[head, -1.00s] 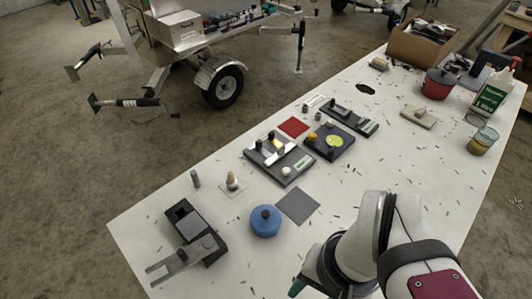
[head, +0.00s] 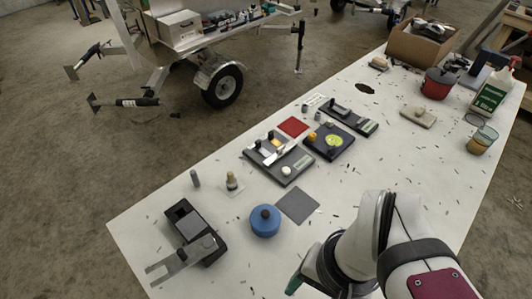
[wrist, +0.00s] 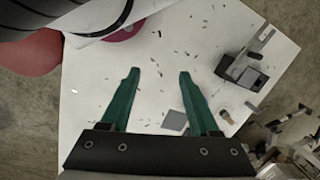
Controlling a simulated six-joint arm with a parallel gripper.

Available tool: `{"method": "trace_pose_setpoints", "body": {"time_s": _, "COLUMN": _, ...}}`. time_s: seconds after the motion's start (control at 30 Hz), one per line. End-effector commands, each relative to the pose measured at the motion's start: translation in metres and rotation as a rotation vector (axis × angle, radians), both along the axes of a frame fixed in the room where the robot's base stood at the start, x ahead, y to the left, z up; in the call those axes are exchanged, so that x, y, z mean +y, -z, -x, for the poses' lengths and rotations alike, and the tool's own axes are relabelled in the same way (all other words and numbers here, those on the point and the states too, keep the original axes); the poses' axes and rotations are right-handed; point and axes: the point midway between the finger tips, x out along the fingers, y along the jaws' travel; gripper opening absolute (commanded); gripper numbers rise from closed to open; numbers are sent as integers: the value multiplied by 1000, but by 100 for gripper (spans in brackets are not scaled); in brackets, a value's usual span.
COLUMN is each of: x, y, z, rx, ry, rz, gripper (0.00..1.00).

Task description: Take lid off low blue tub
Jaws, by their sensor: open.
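The low blue tub (head: 265,222) stands on the white table, left of the arm in the head view. Its lid (head: 265,213) is on top, with a dark round knob in the middle. My gripper (wrist: 159,74) is open and empty in the wrist view, its two green fingers wide apart above bare table. In the head view only a bit of green finger shows beside my wrist, low and to the right of the tub, apart from it. I do not see the tub in the wrist view; the right finger may hide it.
A grey square mat (head: 298,205) lies right of the tub. A black box with a metal fork (head: 195,232) is to its left, a wooden peg (head: 232,181) behind. Black fixture boards (head: 280,158) stand farther back. Table between tub and gripper is clear.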

Motion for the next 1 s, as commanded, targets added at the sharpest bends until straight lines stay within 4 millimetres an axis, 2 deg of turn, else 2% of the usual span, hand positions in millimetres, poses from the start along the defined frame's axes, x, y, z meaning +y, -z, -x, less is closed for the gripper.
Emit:
{"method": "trace_pose_setpoints", "body": {"time_s": 0.07, "x": 0, "y": -5, "z": -14, "rx": -12, "ry": -103, "rz": 7, "gripper": 62}}
{"method": "trace_pose_setpoints", "body": {"time_s": 0.17, "x": 7, "y": -18, "z": -71, "rx": -59, "ry": -522, "rz": 34, "gripper": 62}}
{"method": "trace_pose_setpoints", "body": {"time_s": 0.2, "x": 13, "y": -20, "z": -100, "rx": -82, "ry": -741, "rz": 45, "gripper": 62}}
{"method": "trace_pose_setpoints", "body": {"time_s": 0.3, "x": 35, "y": -14, "z": -167, "rx": -124, "ry": -1252, "rz": 69, "gripper": 62}}
{"method": "trace_pose_setpoints", "body": {"time_s": 0.4, "x": 57, "y": 0, "z": -213, "rx": -149, "ry": -1626, "rz": 83, "gripper": 62}}
{"method": "trace_pose_setpoints", "body": {"time_s": 0.43, "x": 62, "y": 4, "z": -222, "rx": -153, "ry": -1702, "rz": 86, "gripper": 62}}
{"method": "trace_pose_setpoints", "body": {"time_s": 0.5, "x": 69, "y": 11, "z": -235, "rx": -158, "ry": -1815, "rz": 89, "gripper": 62}}
{"method": "trace_pose_setpoints", "body": {"time_s": 0.57, "x": 71, "y": 21, "z": -238, "rx": -159, "ry": -1853, "rz": 89, "gripper": 62}}
{"method": "trace_pose_setpoints", "body": {"time_s": 0.8, "x": 70, "y": 88, "z": -237, "rx": -158, "ry": -1854, "rz": 87, "gripper": 62}}
{"method": "trace_pose_setpoints", "body": {"time_s": 0.9, "x": 70, "y": 107, "z": -237, "rx": -159, "ry": -1851, "rz": 88, "gripper": 62}}
{"method": "trace_pose_setpoints", "body": {"time_s": 1.0, "x": 70, "y": 118, "z": -237, "rx": -161, "ry": -1851, "rz": 89, "gripper": 62}}
